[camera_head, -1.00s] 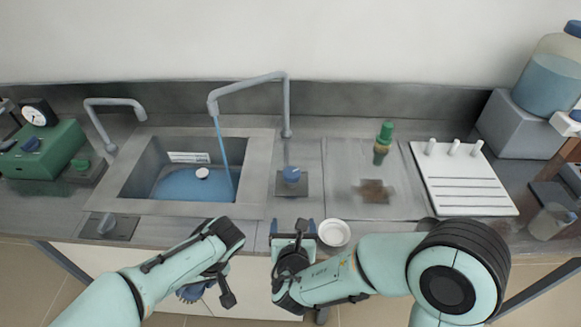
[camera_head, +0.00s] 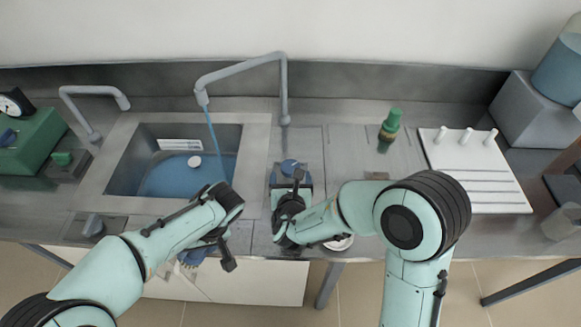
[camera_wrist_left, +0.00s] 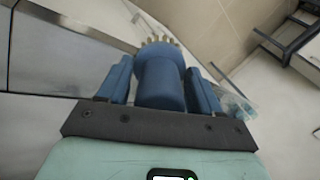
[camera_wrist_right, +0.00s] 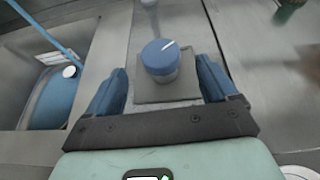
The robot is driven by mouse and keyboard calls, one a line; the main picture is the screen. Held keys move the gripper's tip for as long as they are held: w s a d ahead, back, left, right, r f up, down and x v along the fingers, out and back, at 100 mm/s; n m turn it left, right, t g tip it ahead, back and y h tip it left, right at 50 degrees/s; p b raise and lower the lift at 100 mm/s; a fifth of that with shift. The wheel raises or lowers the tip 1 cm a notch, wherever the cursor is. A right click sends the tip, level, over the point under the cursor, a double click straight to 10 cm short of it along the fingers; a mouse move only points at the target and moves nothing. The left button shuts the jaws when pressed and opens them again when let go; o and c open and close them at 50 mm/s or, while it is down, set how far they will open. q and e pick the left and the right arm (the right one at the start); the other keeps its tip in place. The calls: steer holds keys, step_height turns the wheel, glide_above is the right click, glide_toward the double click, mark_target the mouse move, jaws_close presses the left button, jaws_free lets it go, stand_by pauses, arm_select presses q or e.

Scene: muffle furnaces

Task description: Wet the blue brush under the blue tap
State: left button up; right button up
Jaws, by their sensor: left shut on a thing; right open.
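The blue brush (camera_wrist_left: 160,75) is held between the fingers of my left gripper (camera_wrist_left: 162,85), with its pale bristles showing beyond the fingertips. In the head view my left gripper (camera_head: 203,250) is low at the counter's front edge, below the sink, and the brush is mostly hidden. A tall tap (camera_head: 240,72) runs a blue stream (camera_head: 214,135) into the sink (camera_head: 258,150). My right gripper (camera_wrist_right: 160,85) is open, its fingers on either side of the blue knob (camera_wrist_right: 160,60) on its square plate. The knob also shows in the head view (camera_head: 290,167).
A second tap (camera_head: 95,92) stands left of the sink, with a grey knob (camera_head: 93,225) at the front left. A green-capped bottle (camera_head: 390,125) and a white pegged rack (camera_head: 475,175) stand to the right. A white dish (camera_head: 340,243) is partly hidden by my right arm.

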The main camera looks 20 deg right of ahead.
mark_target(290, 167)
steer(key=x, duration=0.6)
steer(key=shift+f, duration=0.1)
steer(key=c, duration=1.1)
